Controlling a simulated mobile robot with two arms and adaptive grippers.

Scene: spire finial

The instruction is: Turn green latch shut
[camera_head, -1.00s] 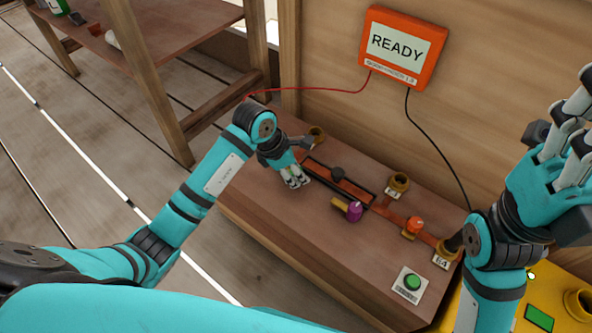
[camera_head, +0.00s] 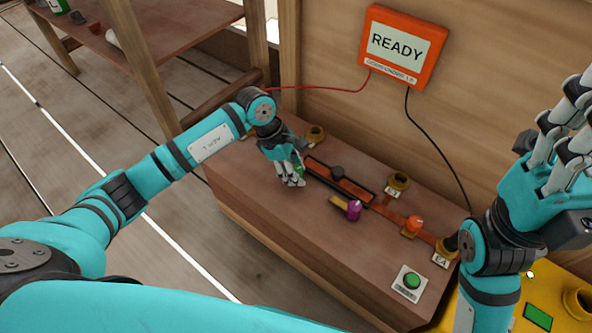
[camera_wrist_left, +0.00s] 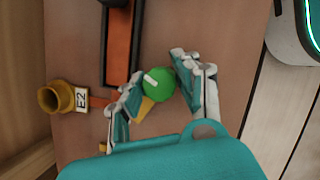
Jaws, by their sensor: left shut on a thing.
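The green latch (camera_wrist_left: 158,88) has a round green knob with a pale mark and a yellow-orange part below it. It sits on the brown bench top, beside the dark-framed orange slot. In the left wrist view it is between the fingers of my left gripper (camera_wrist_left: 155,95), which is shut on it. In the head view the left gripper (camera_head: 291,177) is low over the bench and mostly covers the latch, with a little green showing. My right gripper (camera_head: 562,125) is raised at the right, cut by the frame edge; I cannot tell its opening.
A purple knob (camera_head: 354,211) and an orange knob (camera_head: 413,225) stand on the bench (camera_head: 330,248). Brass sockets, one a cup (camera_head: 398,182), are along the back. A green button (camera_head: 412,281) is at the front right. An orange READY screen (camera_head: 401,46) hangs on the wall.

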